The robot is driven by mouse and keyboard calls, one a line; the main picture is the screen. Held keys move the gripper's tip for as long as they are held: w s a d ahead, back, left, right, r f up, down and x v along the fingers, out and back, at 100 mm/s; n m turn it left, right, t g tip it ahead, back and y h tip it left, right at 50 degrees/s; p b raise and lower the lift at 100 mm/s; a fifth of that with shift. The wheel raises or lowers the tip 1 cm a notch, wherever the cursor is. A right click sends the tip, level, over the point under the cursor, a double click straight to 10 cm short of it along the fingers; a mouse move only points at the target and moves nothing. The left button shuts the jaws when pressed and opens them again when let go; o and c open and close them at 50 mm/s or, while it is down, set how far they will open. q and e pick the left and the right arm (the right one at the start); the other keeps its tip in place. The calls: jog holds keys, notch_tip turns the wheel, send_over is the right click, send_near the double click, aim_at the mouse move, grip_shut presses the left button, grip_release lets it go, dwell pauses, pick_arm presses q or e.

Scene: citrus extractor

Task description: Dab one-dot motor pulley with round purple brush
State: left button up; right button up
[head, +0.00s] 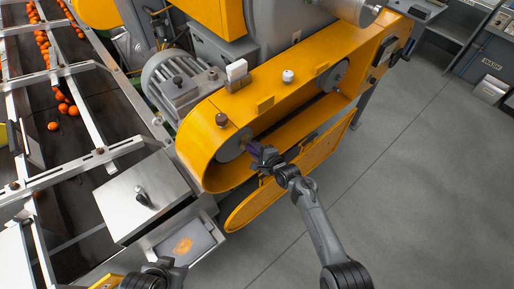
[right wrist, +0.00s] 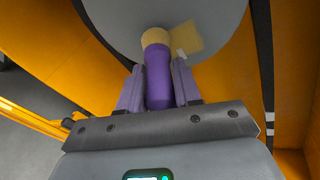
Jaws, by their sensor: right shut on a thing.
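My right gripper (head: 266,157) is shut on the round purple brush (right wrist: 158,80), at the lower left end of the yellow belt housing. In the right wrist view the purple handle is upright between the fingers (right wrist: 159,90). The brush's pale yellow tip meets or overlaps the grey motor pulley (right wrist: 115,20); exact contact is hard to tell. A faint yellow patch and a small white mark show on the pulley beside the tip. In the head view the pulley (head: 230,146) is a grey disc, partly behind the gripper. My left gripper (head: 160,276) is at the bottom edge, fingers unclear.
The yellow housing (head: 205,110) surrounds the pulley, with a second grey pulley (head: 333,76) at its upper right end. A yellow cover (head: 250,210) hangs open below. Floor at right is clear.

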jog(key=shift+s+d+r+p, duration=0.2)
jog(key=shift+p, duration=0.3)
jog(key=s+d+p, duration=0.1)
jog(key=s+p, duration=0.1)
jog(key=shift+d+p, duration=0.3)
jog(key=shift+s+d+f+p, duration=0.15)
jog(key=shift+s+d+p, duration=0.75)
jog(key=shift+s+p, duration=0.2)
jog(key=shift+s, duration=0.1)
